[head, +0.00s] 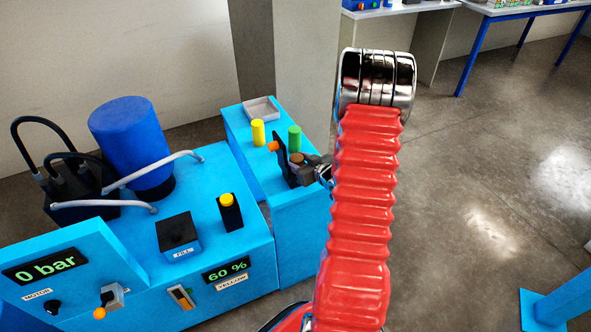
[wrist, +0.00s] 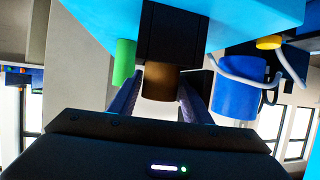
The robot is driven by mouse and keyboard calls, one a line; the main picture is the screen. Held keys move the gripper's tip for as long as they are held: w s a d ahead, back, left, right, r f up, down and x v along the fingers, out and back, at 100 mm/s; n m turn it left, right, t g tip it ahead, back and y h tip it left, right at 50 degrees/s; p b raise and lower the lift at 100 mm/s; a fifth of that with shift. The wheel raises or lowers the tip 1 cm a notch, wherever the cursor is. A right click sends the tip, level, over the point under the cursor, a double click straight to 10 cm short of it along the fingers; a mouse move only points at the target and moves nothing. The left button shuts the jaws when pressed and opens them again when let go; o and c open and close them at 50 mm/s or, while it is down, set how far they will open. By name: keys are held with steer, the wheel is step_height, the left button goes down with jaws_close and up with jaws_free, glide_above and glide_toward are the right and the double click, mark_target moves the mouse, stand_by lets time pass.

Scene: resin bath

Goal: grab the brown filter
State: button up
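The brown filter (wrist: 160,80) is a short brown cylinder against a black holder (wrist: 174,32) on the blue unit, in the middle of the wrist view. It also shows in the head view (head: 297,158), partly behind my gripper. My gripper (wrist: 161,86) is open, with one finger on each side of the filter and the tips close to its sides. I cannot tell whether either finger touches it. In the head view my gripper (head: 299,172) is at the holder, partly hidden by my red arm.
A green cylinder (head: 295,138) and a yellow cylinder (head: 258,132) stand close by on the blue unit, with a grey tray (head: 262,109) behind them. A blue tank (head: 132,135) with hoses stands at the left.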

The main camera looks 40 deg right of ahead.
steer(key=c, duration=0.7)
steer(key=shift+r, duration=0.1)
steer(key=shift+c, duration=0.2)
step_height(320, 180, up, 18)
stand_by(0.5)
stand_by(0.5)
